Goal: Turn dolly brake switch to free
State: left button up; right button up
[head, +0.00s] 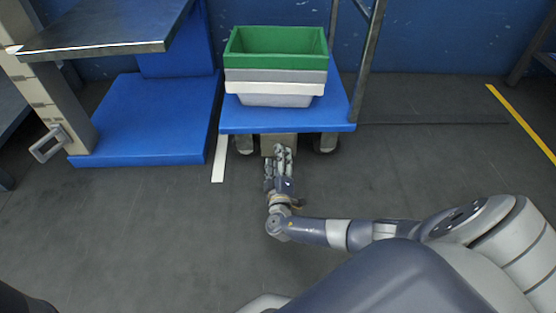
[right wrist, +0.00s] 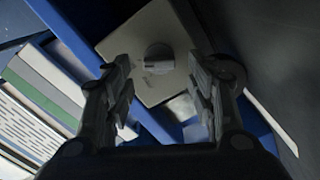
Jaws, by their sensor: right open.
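The blue dolly (head: 290,118) stands on wheels against the back wall with stacked bins on it. Its brake switch (right wrist: 158,58) is a round grey knob on a beige box (right wrist: 130,42), seen in the right wrist view. My right gripper (head: 278,160) is at the dolly's front edge, in front of the box. In the right wrist view my right gripper (right wrist: 160,100) is open, with the knob ahead between its two fingers and apart from them. The knob's marking is too small to read. My left gripper is not in view.
A green bin (head: 275,62) sits on grey and white bins on the dolly. A dolly wheel (head: 325,143) is at the right of the box. A blue platform (head: 140,120) under a metal table (head: 105,28) stands to the left. The floor in front is clear.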

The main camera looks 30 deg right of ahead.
jog(key=shift+x, duration=1.05)
jog(key=c, duration=1.1)
